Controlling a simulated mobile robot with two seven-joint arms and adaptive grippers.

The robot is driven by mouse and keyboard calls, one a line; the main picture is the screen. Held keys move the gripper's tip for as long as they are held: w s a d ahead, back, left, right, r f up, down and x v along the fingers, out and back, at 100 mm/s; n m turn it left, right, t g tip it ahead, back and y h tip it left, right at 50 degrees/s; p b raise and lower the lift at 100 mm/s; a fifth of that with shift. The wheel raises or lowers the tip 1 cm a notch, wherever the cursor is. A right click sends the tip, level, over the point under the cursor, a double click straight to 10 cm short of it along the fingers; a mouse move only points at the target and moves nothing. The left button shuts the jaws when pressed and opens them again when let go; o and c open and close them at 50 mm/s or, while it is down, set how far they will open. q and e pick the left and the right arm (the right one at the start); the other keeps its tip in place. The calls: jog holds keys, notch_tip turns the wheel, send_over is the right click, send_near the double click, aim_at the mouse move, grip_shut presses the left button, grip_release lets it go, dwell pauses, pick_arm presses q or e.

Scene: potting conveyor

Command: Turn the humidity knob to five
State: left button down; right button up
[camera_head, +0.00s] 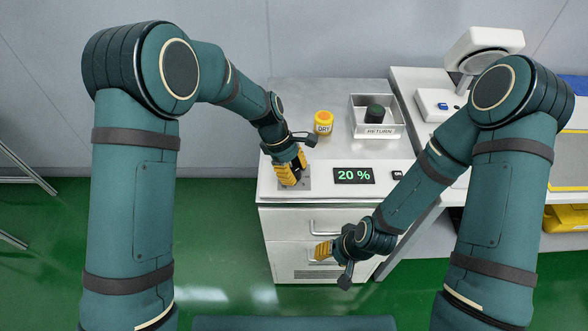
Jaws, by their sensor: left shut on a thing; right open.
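My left gripper (291,176) points down at the front left of the grey cabinet top (345,149). Its yellow fingers are shut on the humidity knob, which they hide almost wholly, so its pointer and marks cannot be read. A grey plate shows around the fingertips. Right of it, a black display (353,176) reads "20 %" in green. My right gripper (322,251) is open and empty, in front of the cabinet drawers and below the level of the top.
A yellow jar labelled DRY (323,122) stands behind the display. A metal bin marked RETURN (391,131) holds a dark green-topped container (375,114). A small dark switch (397,175) sits right of the display. A white device (438,103) stands at the back right.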

pick_arm(q)
jog(key=m+g+p, duration=0.1)
jog(key=m, duration=0.2)
jog(key=shift+y+p, duration=0.3)
jog(key=shift+p, duration=0.05)
jog(key=m, duration=0.2)
jog(key=m+g+y+p, duration=0.1)
jog(key=m, duration=0.1)
jog(key=shift+f+m+y, duration=0.1)
jog(key=shift+m+y, duration=0.2)
jog(key=shift+m, duration=0.1)
jog(key=m+y, duration=0.1)
jog(key=m, duration=0.3)
jog(key=shift+s+m+g+y+p, duration=0.1)
jog(key=shift+m+g+y+p, duration=0.2)
jog(key=shift+y+p, duration=0.1)
jog(key=m+y, duration=0.1)
jog(key=m, duration=0.3)
jog(key=shift+m+y, duration=0.3)
jog(key=shift+y, duration=0.1)
pick_arm(e)
jog(key=r, duration=0.1)
jog(key=w+r, duration=0.1)
jog(key=r, duration=0.1)
jog(key=shift+w+d+r, duration=0.15)
jog(key=shift+r, duration=0.15)
pick_arm(q)
jog(key=c, duration=0.6)
grip_release()
jog(key=shift+o, duration=0.2)
